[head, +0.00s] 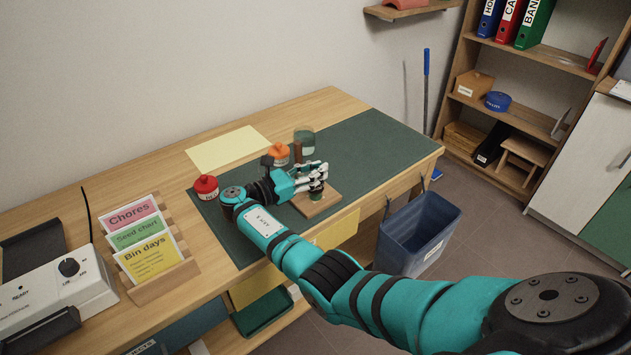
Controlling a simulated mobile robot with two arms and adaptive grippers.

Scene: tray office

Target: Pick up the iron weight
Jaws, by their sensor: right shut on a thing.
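My right gripper (315,178) is over the wooden board (328,204) on the green desk mat (365,140). Its fingers are shut on a small dark thing with a greenish part (316,192), which I take to be the iron weight. The fingers hide much of it. It is at or just above the board; I cannot tell whether it touches. My left gripper is not in view.
A red container (206,186), an orange one (279,153) and a glass jar (304,138) stand near the gripper. A card rack (165,280) is at left. The mat's far right is clear.

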